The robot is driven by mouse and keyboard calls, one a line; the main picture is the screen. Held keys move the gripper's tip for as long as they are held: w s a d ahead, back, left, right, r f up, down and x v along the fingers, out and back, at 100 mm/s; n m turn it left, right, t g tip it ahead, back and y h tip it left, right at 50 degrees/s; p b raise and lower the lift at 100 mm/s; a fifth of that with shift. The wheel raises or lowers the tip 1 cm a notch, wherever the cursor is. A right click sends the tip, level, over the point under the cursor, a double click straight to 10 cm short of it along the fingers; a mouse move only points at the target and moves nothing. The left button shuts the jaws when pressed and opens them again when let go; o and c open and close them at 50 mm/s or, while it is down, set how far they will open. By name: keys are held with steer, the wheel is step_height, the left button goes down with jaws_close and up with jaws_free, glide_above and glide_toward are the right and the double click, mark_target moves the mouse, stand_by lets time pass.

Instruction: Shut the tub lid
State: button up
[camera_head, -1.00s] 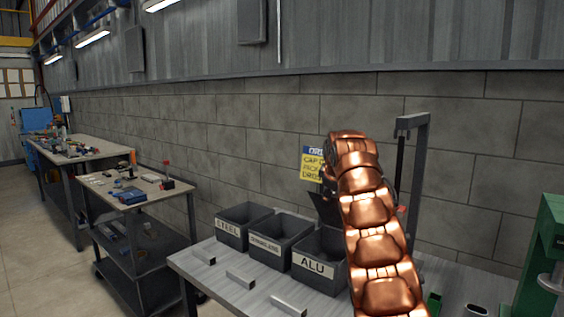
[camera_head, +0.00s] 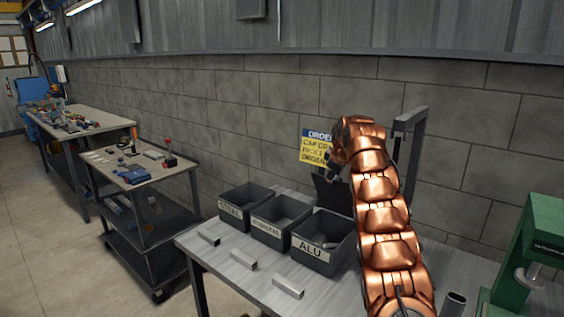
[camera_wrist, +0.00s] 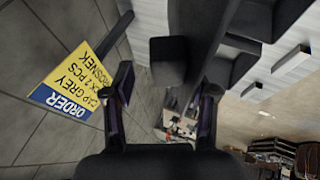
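The tub marked ALU (camera_head: 312,254) is a dark grey open bin on the bench, with a light tube-like piece showing inside. A dark panel, apparently its lid (camera_head: 333,196), stands raised at its back right, partly hidden by my copper arm. In the wrist view a dark square panel, likely the lid (camera_wrist: 168,66), shows beyond and between my fingers. My gripper (camera_wrist: 165,98) is open and empty, its two fingers well apart. In the head view only a small dark part of my gripper (camera_head: 336,160) shows, above the lid. Contact with the lid cannot be told.
Tubs marked STEEL (camera_head: 232,214) and a second label (camera_head: 266,230) stand left of ALU. Several metal bars lie on the bench (camera_head: 225,278) in front. A yellow order sign (camera_head: 315,150) is behind. A grey post frame (camera_head: 416,140) and green machine (camera_head: 530,250) stand right.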

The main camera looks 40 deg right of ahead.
steer(key=shift+w+d+r+p, duration=0.15)
steer(key=shift+d+r+p, duration=0.3)
steer(key=shift+p, duration=1.35)
steer(key=p, duration=0.3)
steer(key=shift+d+y, duration=0.4)
steer(key=shift+w+p, duration=0.1)
steer(key=shift+p, duration=0.25)
steer(key=shift+b, duration=0.4)
steer(key=b+v, duration=0.2)
steer(key=v, duration=0.5)
steer(key=shift+r, duration=0.3)
steer(key=s+a+r+m+g+p, duration=0.1)
steer(key=s+a+r, duration=0.1)
steer(key=a, duration=1.2)
steer(key=s+a+r+m+g+y+p, duration=0.1)
steer(key=s+a, duration=0.3)
steer(key=a, duration=0.9)
steer(key=shift+a+r+m+g+y+p, duration=0.35)
steer(key=shift+r+m+g, duration=0.1)
steer(key=shift+m+g, duration=0.3)
